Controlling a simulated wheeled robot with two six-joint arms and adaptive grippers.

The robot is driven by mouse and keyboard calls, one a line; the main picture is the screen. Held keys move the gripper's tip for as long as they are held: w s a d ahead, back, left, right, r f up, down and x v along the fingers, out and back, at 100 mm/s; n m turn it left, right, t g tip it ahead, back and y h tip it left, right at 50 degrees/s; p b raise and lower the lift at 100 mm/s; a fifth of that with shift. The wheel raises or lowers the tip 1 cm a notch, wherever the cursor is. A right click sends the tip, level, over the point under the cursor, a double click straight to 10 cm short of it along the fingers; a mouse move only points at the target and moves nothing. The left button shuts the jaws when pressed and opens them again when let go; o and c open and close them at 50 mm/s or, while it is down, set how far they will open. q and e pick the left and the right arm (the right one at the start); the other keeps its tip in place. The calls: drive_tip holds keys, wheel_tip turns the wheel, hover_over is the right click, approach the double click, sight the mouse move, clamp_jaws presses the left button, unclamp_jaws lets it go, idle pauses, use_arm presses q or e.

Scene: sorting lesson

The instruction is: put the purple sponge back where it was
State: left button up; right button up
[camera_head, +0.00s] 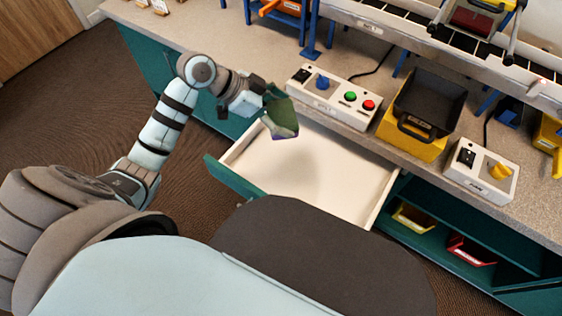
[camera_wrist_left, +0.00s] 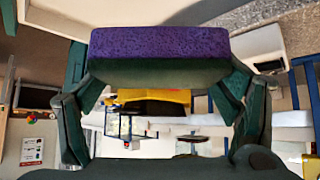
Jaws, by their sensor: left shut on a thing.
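The purple sponge (camera_wrist_left: 160,42) has a dark green layer on one face. It is held between the two fingers of my left gripper (camera_wrist_left: 160,98), seen in the left wrist view. In the head view my left gripper (camera_head: 270,104) is shut on the sponge (camera_head: 286,120), mostly showing green with a thin purple edge. They are above the left back part of an open white drawer (camera_head: 345,172). The drawer looks empty, with a soft shadow on its floor. My right gripper is not in view.
A grey counter (camera_head: 207,32) runs behind the drawer. On it stand a control box with coloured buttons (camera_head: 333,97), a yellow bin with a black tray (camera_head: 430,101), and a box with a yellow knob (camera_head: 482,172). A shelf with yellow and red bins (camera_head: 470,252) lies right of the drawer.

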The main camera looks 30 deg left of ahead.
use_arm(q)
drive_tip(key=f+b, duration=0.3)
drive_tip(key=f, duration=0.5)
drive_tip(key=f+b, duration=0.3)
drive_tip(key=f, duration=0.6)
drive_tip(key=shift+s+a+f, duration=0.1)
drive_tip(key=shift+s+f, duration=0.05)
drive_tip(key=shift+s, duration=0.05)
drive_tip(key=shift+f, duration=0.1)
drive_tip(key=shift+c, duration=0.2)
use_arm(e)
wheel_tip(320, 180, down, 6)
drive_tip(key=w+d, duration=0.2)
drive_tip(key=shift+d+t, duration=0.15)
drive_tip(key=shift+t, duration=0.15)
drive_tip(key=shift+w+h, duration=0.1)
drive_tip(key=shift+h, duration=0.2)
use_arm(q)
drive_tip(key=o, duration=0.8)
drive_tip(key=shift+c, duration=0.2)
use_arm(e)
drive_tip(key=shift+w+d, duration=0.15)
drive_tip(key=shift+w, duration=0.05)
